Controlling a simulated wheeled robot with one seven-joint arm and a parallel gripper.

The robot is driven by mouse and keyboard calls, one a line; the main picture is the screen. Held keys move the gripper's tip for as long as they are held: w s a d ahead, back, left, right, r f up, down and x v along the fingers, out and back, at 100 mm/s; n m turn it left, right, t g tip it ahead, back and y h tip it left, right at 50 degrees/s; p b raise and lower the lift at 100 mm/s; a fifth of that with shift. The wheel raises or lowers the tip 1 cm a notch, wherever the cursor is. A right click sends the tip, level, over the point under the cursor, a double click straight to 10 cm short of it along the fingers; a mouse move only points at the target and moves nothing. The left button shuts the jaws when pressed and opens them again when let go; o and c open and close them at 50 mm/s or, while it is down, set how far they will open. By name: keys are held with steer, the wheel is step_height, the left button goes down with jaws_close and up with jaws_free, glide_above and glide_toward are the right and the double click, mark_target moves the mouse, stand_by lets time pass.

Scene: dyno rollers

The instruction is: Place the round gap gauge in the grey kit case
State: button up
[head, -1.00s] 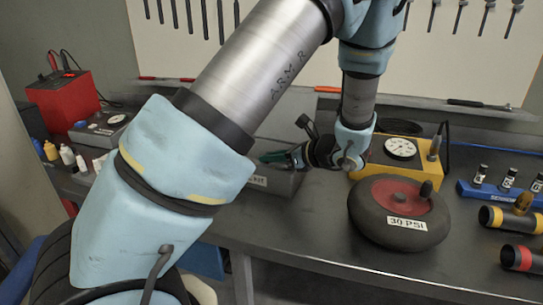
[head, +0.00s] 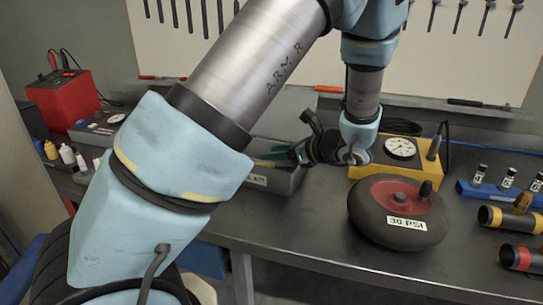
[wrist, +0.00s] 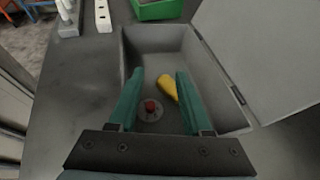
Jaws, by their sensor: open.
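The grey kit case (wrist: 138,45) is open below my gripper in the wrist view, its lid raised on the right. A round grey disc with a red knob, which looks like the round gap gauge (wrist: 151,114), lies in the case. It shows between my fingers near their base, and nothing is gripped. My gripper (wrist: 159,75) is open, its two green fingers apart and pointing into the case area. In the head view my gripper (head: 275,156) is over the kit case (head: 257,181), whose inside is mostly hidden there.
A yellow object (wrist: 168,87) lies in the case beside the disc. A green bin (wrist: 158,10) stands beyond the case. A yellow gauge box (head: 365,172) and a black wheel labelled 30 PSI (head: 365,225) stand to the right on the dark bench (head: 300,245). A red device (head: 62,100) is at left.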

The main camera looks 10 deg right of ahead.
steer(key=b+v, duration=0.1)
steer(key=v, duration=1)
steer(key=shift+f+b, duration=0.15)
steer(key=shift+b, duration=0.25)
